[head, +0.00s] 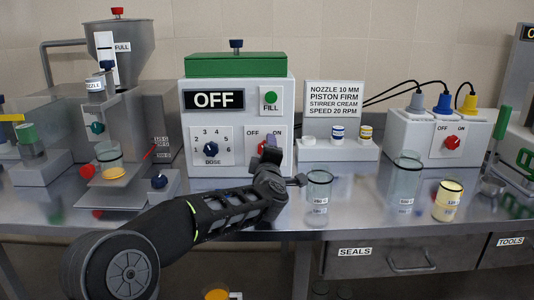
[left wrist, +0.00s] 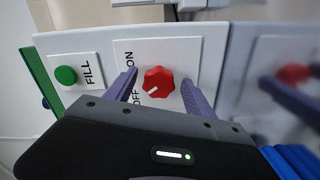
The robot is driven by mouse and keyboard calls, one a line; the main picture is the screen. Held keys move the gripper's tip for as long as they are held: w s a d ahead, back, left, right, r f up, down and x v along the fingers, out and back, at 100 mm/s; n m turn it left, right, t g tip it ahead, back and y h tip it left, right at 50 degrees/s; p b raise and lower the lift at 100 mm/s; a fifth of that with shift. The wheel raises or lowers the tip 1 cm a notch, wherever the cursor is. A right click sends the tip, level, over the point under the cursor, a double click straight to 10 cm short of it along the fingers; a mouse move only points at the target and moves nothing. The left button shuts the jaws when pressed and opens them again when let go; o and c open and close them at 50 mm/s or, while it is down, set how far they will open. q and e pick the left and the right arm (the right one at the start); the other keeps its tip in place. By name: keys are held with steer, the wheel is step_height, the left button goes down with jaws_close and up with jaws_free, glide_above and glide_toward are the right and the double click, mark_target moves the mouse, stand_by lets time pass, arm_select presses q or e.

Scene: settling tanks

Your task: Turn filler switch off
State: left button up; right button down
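The filler switch is a red knob (left wrist: 158,82) on a white plate marked ON and OFF, on the front of the white filler box (head: 237,118). In the left wrist view its white mark points down-left, towards the OFF word. In the head view my left gripper (head: 271,143) mostly covers the knob. My left gripper's purple fingers (left wrist: 160,77) are open, one on each side of the knob, with visible gaps. The black display (head: 213,100) reads OFF. My right gripper is in neither view.
A green FILL button (head: 270,98) and a DOSE dial (head: 211,146) are close by. A glass beaker (head: 318,192) stands just right of my left wrist. A second box with a red OFF/ON knob (head: 452,143) stands farther right.

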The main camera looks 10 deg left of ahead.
arm_select(q)
steer(key=shift+s, duration=0.1)
steer(key=v, duration=0.7)
steer(key=shift+s, duration=0.3)
steer(key=shift+d, duration=0.15)
